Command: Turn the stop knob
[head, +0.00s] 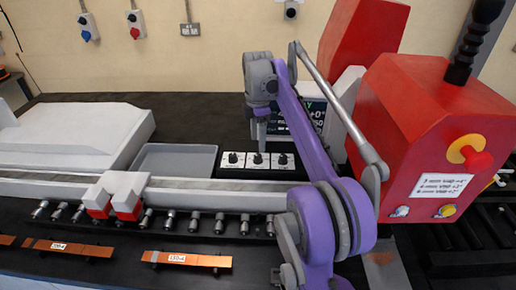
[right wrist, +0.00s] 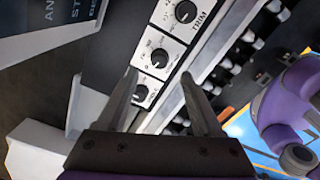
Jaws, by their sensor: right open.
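A control box (head: 257,172) with three black knobs on white plates stands behind the long rail. In the right wrist view the far knob (right wrist: 186,11) is labelled TRIM. The middle knob (right wrist: 159,58) and the near knob (right wrist: 140,92) have labels I cannot read, so I cannot tell which is the stop knob. My right gripper (head: 260,143) points down just above the box, close to the middle knob. In the wrist view the right gripper (right wrist: 159,78) is open and empty, with its fingertips on either side of the middle knob. Contact is unclear. My left gripper is not in view.
A display (head: 312,112) stands behind the box, partly hidden by my right arm. A red machine (head: 425,130) with an emergency button (head: 474,157) is at right. A grey tray (head: 174,160) lies left of the box. The rail (head: 215,188) runs in front.

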